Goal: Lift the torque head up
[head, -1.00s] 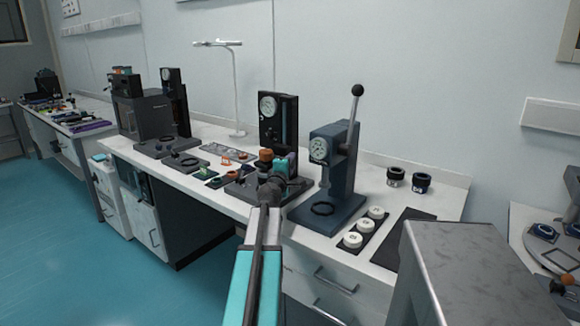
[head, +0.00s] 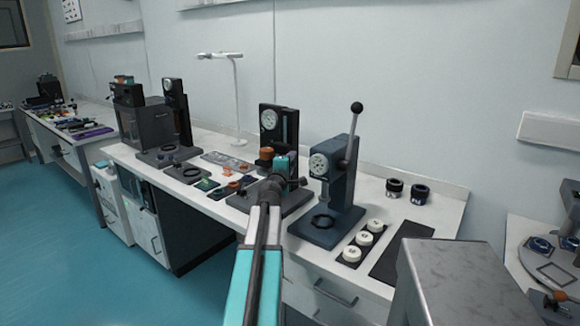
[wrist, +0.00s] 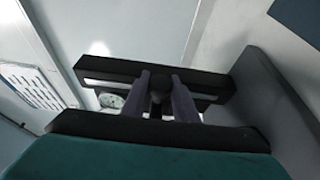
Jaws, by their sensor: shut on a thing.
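The torque head, a dark part with an orange-brown knob (head: 266,153), is on the front of a black stand (head: 279,122) with a round dial. My gripper (head: 284,172) is at the stand, beside the knob, and my arm hides part of it. In the wrist view, the two grey fingers of my gripper (wrist: 168,88) are shut on a dark piece of the torque head between them. A dark crossbar (wrist: 108,68) runs behind the fingers, and a pale dial (wrist: 110,98) shows below it. The exact contact is hard to see.
A blue-grey press (head: 333,180) with a raised lever stands just right of the black stand. White round pieces (head: 365,239) lie in front of it, and two black cups (head: 394,188) stand behind. Small parts (head: 207,184) lie to the left. A lamp (head: 237,95) stands at the back.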

